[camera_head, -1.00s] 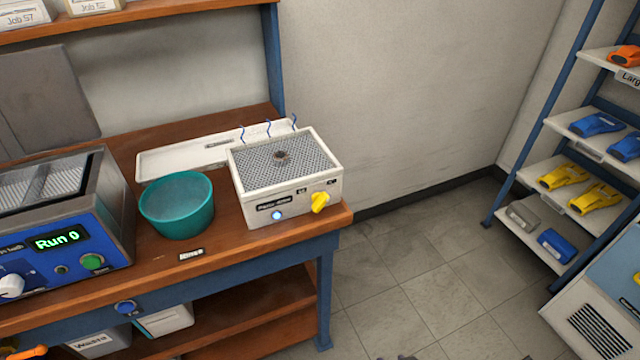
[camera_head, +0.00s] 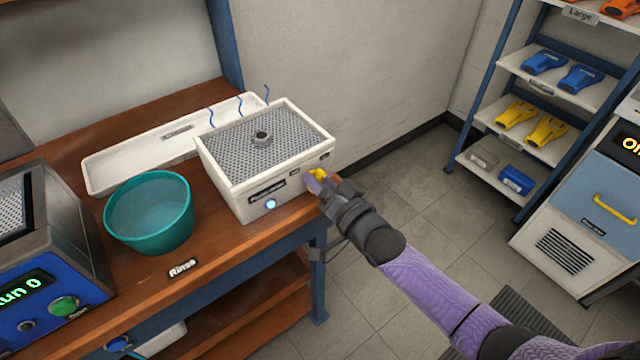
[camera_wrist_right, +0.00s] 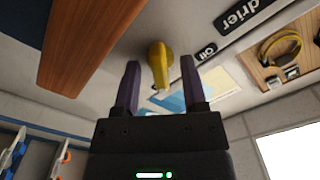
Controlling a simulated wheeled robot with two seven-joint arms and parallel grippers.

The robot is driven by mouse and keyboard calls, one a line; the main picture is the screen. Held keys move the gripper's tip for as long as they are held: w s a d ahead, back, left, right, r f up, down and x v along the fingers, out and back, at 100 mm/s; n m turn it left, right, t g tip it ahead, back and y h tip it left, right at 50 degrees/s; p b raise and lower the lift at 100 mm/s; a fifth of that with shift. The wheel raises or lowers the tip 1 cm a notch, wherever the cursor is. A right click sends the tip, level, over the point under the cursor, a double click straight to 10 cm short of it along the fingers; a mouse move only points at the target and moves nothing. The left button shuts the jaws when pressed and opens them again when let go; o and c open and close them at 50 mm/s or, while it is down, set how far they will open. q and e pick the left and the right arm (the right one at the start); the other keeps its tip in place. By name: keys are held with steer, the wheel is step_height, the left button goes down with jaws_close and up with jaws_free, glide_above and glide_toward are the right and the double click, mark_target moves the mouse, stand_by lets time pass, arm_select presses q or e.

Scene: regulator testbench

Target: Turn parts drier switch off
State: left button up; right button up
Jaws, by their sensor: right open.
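The parts drier (camera_head: 270,160) is a white box with a mesh top at the right end of the wooden bench. A dark nut-like part (camera_head: 262,138) lies on its mesh. A blue-white light (camera_head: 271,204) glows on its front. Its yellow switch knob (camera_head: 317,174) is partly hidden by my right gripper (camera_head: 318,183). In the right wrist view the knob (camera_wrist_right: 160,68) sits between the two open fingers of the right gripper (camera_wrist_right: 160,85), with gaps showing at both sides. A label reading "off" (camera_wrist_right: 205,53) is beside the knob. My left gripper is not in view.
A teal bowl (camera_head: 150,212) stands left of the drier, by a "Rinse" label (camera_head: 183,268). A long white tray (camera_head: 125,160) lies behind. A blue machine reading "Run 0" (camera_head: 50,265) is at far left. Open floor (camera_head: 420,230) lies right of the bench.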

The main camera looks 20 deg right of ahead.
jaws_close()
stand_by(0.5)
steer(key=n+p, duration=0.1)
steer(key=n, duration=0.2)
steer(key=shift+r+n, duration=0.1)
steer(key=shift+n, duration=0.2)
steer(key=n+p, duration=0.1)
steer(key=n, duration=0.3)
steer(key=shift+a+n, duration=0.1)
steer(key=shift+n, duration=0.2)
steer(key=n, duration=0.4)
steer(key=shift+n, duration=2)
jaws_free()
